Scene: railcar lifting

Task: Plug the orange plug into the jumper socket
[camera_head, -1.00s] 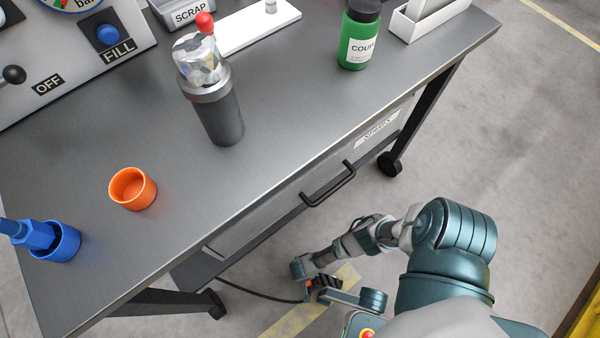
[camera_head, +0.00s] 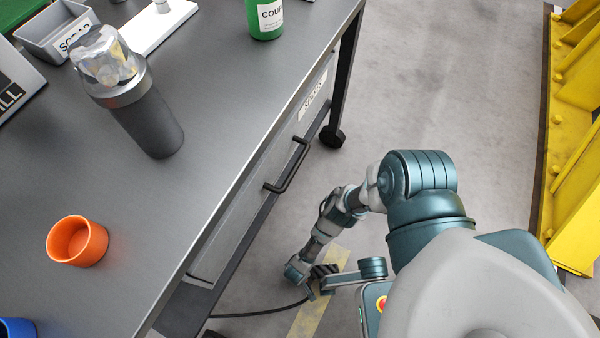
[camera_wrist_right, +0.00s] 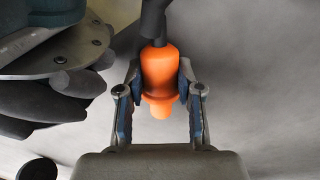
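The orange plug (camera_wrist_right: 160,70) is between the two fingers of my right gripper (camera_wrist_right: 159,88) in the right wrist view. The fingers are shut on its sides, and its narrower tip points toward the gripper's palm. A black cable (camera_wrist_right: 152,20) leaves the plug's far end. In the head view my right gripper (camera_head: 318,282) is low beside the workbench, above the floor, and the plug is too small there to make out clearly. The cable (camera_head: 262,312) trails left under the bench. No jumper socket shows in either view. My left gripper is not in view.
The grey workbench (camera_head: 215,120) fills the left, with a drawer handle (camera_head: 288,166) on its side. It carries an orange cup (camera_head: 77,241), a dark canister (camera_head: 150,120) and a green bottle (camera_head: 265,18). A yellow steel structure (camera_head: 574,190) stands at right. Open floor lies between.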

